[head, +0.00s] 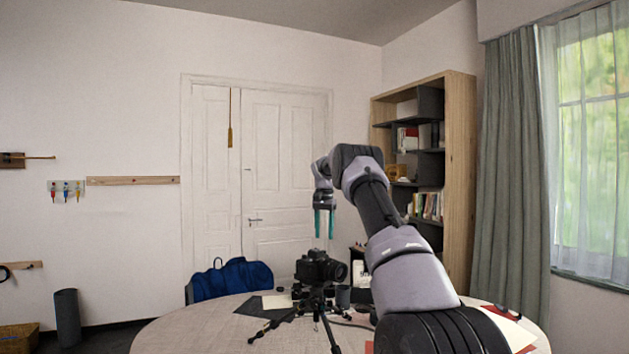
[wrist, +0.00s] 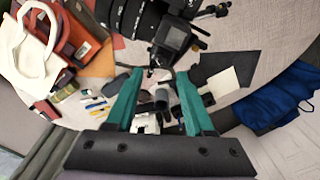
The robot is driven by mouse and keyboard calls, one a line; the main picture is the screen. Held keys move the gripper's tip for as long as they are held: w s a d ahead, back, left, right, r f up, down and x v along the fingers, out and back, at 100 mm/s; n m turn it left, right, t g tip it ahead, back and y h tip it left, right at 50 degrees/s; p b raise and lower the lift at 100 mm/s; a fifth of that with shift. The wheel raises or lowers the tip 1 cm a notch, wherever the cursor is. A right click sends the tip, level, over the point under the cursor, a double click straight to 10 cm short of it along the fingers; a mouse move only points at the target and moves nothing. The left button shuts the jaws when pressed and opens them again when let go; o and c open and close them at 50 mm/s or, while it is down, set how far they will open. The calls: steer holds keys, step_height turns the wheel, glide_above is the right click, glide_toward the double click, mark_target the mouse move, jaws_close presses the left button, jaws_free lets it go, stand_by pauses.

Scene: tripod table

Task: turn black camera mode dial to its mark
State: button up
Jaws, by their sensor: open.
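The black camera (head: 316,268) stands on a small black tripod (head: 318,305) on the round table, its lens facing right. In the wrist view the camera (wrist: 172,36) is at the top centre, partly cut off by the frame edge. I cannot pick out the mode dial or its mark in either view. My gripper (head: 324,235) points down above the camera, with clear air between them. In the wrist view its two teal fingers (wrist: 161,72) are spread apart with nothing held between them.
The round table (head: 190,325) carries dark and light papers, small items and, in the wrist view, a white bag (wrist: 38,50). A blue bag (head: 230,280) is behind the table. A bookshelf (head: 458,160) stands at the back right. Space around my gripper is free.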

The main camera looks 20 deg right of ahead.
step_height(320, 180, up, 11)
steer(key=s+a, duration=0.3)
steer(key=s+a+r+n+t, duration=0.1)
steer(key=s+a+r+t, duration=0.1)
steer(key=s+a+r, duration=0.4)
steer(key=s+r, duration=0.3)
steer(key=s, duration=0.1)
steer(key=shift+s+a+t, duration=0.15)
steer(key=shift+s+t, duration=0.15)
steer(key=shift+r, duration=0.1)
steer(key=w+d+f+m+h, duration=0.1)
steer(key=w+f, duration=0.3)
steer(key=f, duration=0.4)
steer(key=w+d+f+m+h, duration=0.1)
steer(key=w+d+f+m, duration=0.2)
steer(key=f, duration=0.6)
steer(key=w+d+f+m+g+h, duration=0.1)
steer(key=w+d+f+h, duration=0.1)
steer(key=w+d+f, duration=0.2)
steer(key=shift+w+d+f+m, duration=0.15)
steer(key=shift+w+f, duration=0.2)
steer(key=shift+f, duration=0.4)
steer(key=shift+w+a+f+m, duration=0.1)
steer(key=shift+w+f, duration=0.3)
steer(key=shift+f, duration=0.3)
steer(key=shift+w+d+f+m, duration=0.15)
steer(key=shift+w+f, duration=0.2)
steer(key=shift+f, duration=0.4)
steer(key=shift+a, duration=0.1)
